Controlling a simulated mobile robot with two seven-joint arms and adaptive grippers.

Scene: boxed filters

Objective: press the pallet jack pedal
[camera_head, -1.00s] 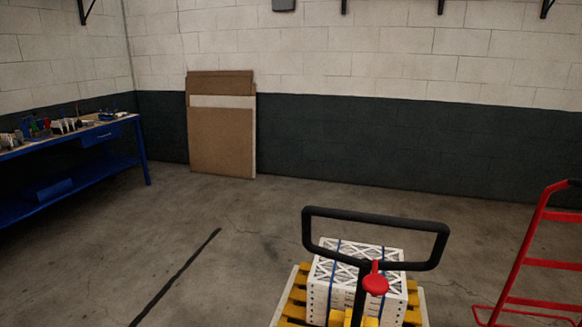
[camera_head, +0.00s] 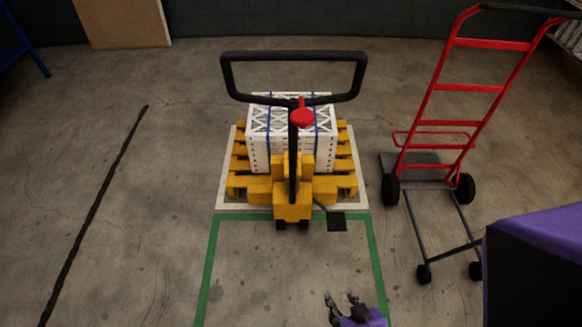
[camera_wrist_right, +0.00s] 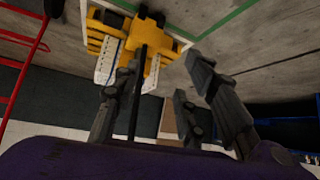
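The yellow pallet jack (camera_head: 292,205) stands with its black loop handle (camera_head: 293,57) upright and a red lever (camera_head: 302,117) on it. Its pedal, a flat black square plate (camera_head: 336,221), sticks out low at the front right of the jack, just above the floor. My right gripper (camera_head: 340,297) is in the lower part of the head view, nearer to me than the pedal and apart from it. Its dark fingers (camera_wrist_right: 160,85) are spread and empty in the right wrist view, which also shows the jack (camera_wrist_right: 146,38) beyond them. My left gripper is out of view.
White boxed filters (camera_head: 290,135) sit on a yellow pallet (camera_head: 238,165) behind the jack's handle. A green floor line (camera_head: 213,250) frames clear floor in front. A red hand truck (camera_head: 440,120) stands at the right. A brown board (camera_head: 122,22) leans on the back wall.

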